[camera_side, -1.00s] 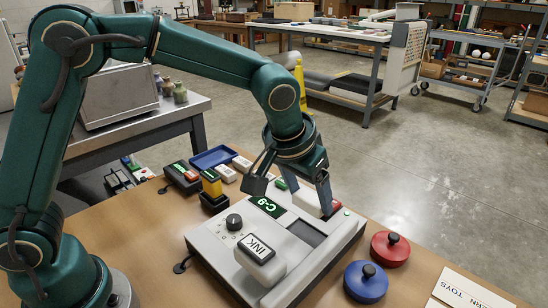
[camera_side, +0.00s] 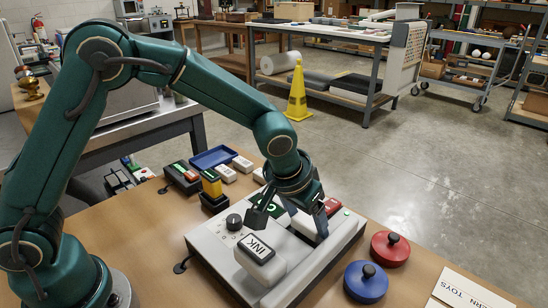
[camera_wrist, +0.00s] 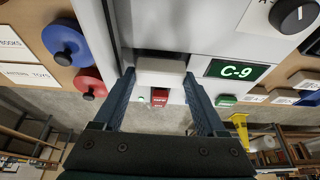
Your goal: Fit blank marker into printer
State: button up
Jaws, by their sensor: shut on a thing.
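In the wrist view the white block (camera_wrist: 161,70) sits between the two fingers (camera_wrist: 160,77). A dark slot (camera_wrist: 160,55) in the printer shows just past the block's edge. Whether the block touches the printer or hovers above it I cannot tell. The green C-9 display (camera_wrist: 237,69) is beside the slot, and in the side view my gripper partly covers it.
The INK block (camera_side: 258,249) and a black knob (camera_side: 234,221) stand up from the printer. A red lettered piece (camera_side: 331,206) is at its back edge. Red (camera_side: 390,249) and blue (camera_side: 366,282) round knobbed pieces lie to the right. A blue tray (camera_side: 214,158) is behind.

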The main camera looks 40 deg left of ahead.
jog(key=shift+f, duration=0.45)
dwell(1.0)
jog(key=o, duration=1.3)
jog(key=shift+v, duration=2.55)
jog(key=shift+a+r, duration=0.1)
jog(key=s+a+r+n+t, duration=0.2)
jog(key=s+a+r, duration=0.4)
jog(key=r, duration=0.4)
jog(key=s+a+f, duration=0.1)
jog(key=s, duration=0.3)
jog(key=s+a+f+m, duration=0.1)
jog(key=s, duration=0.2)
jog(key=s+a+f+m+g, duration=0.1)
jog(key=s, duration=0.3)
jog(key=shift+s+a+f, duration=0.1)
jog(key=shift+s+f, duration=0.1)
jog(key=shift+s, duration=0.15)
